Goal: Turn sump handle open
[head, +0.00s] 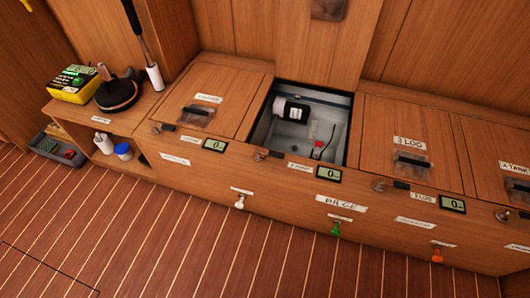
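An open compartment (262,134) lies between two closed lids in the wooden bench. Inside it are a black cylinder with a white label (292,108), a small red part (318,144) and a thin dark curved piece (329,139). A small metal latch with a dark grip (268,154) sits on the front edge by this compartment. A small label (300,167) beside it is too small to read surely. Which part is the sump handle I cannot tell. Neither of my grippers is in view.
Closed lids with dark handles flank the opening, one marked LOG (410,143). White (240,203), green (336,230) and orange (437,256) knobs stick out of the front. A yellow device (75,84) and a black round tool (117,92) stand at left. The floor (180,245) is clear.

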